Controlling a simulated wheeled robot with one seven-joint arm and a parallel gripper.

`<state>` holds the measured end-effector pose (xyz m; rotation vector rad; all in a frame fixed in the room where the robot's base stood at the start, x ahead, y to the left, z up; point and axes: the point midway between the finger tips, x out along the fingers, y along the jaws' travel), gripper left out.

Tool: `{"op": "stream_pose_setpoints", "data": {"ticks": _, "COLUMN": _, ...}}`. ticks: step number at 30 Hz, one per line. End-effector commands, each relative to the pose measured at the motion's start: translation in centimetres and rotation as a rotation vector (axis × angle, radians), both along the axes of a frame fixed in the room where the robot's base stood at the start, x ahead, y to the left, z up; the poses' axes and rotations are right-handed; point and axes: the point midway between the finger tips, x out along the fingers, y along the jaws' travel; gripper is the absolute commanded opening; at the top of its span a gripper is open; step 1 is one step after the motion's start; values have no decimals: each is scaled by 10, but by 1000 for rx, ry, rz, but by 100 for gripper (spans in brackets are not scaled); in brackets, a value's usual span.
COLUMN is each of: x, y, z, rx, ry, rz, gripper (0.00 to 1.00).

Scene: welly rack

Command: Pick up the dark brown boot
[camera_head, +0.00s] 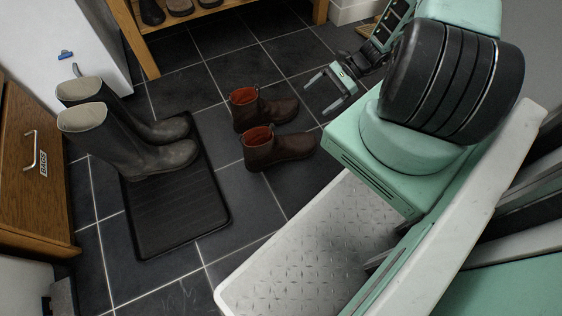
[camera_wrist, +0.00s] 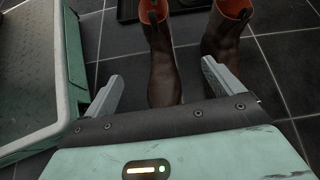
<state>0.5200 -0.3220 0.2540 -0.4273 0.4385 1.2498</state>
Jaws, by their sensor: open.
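Two dark brown ankle boots with red-orange lining stand upright on the floor tiles. In the head view, the nearer boot (camera_head: 280,149) and the farther boot (camera_head: 268,109) stand side by side, toes to the right. My gripper (camera_head: 323,94) is open and empty, to the right of the boots' toes. In the wrist view, the nearer boot (camera_wrist: 164,68) appears between and beyond the open fingers of my gripper (camera_wrist: 161,78). The farther boot (camera_wrist: 222,42) is to its right, past the right finger. I cannot tell how high the fingers are above the floor.
A pair of tall dark wellies (camera_head: 146,152) stands on a black ribbed mat (camera_head: 178,222) left of the brown boots. A wooden rack (camera_head: 200,20) holding shoes is at the back. A wooden cabinet (camera_head: 38,180) stands at the left. Open tiles lie behind the boots.

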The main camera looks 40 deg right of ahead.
Motion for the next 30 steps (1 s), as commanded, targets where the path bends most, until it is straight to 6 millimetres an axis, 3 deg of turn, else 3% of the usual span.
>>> {"op": "stream_pose_setpoints", "data": {"ticks": 1, "x": -11, "y": -7, "z": -37, "rx": 28, "ry": 13, "rz": -63, "gripper": 92}}
{"op": "stream_pose_setpoints", "data": {"ticks": 6, "x": -31, "y": -18, "z": -81, "rx": 78, "ry": 35, "rz": -185, "gripper": 92}}
{"op": "stream_pose_setpoints", "data": {"ticks": 11, "x": -32, "y": -12, "z": -96, "rx": 93, "ry": 40, "rz": -212, "gripper": 92}}
{"op": "stream_pose_setpoints", "data": {"ticks": 24, "x": 3, "y": 57, "z": -139, "rx": 93, "ry": 41, "rz": -210, "gripper": 92}}
{"op": "stream_pose_setpoints", "data": {"ticks": 30, "x": 12, "y": 74, "z": -146, "rx": 90, "ry": 40, "rz": -210, "gripper": 92}}
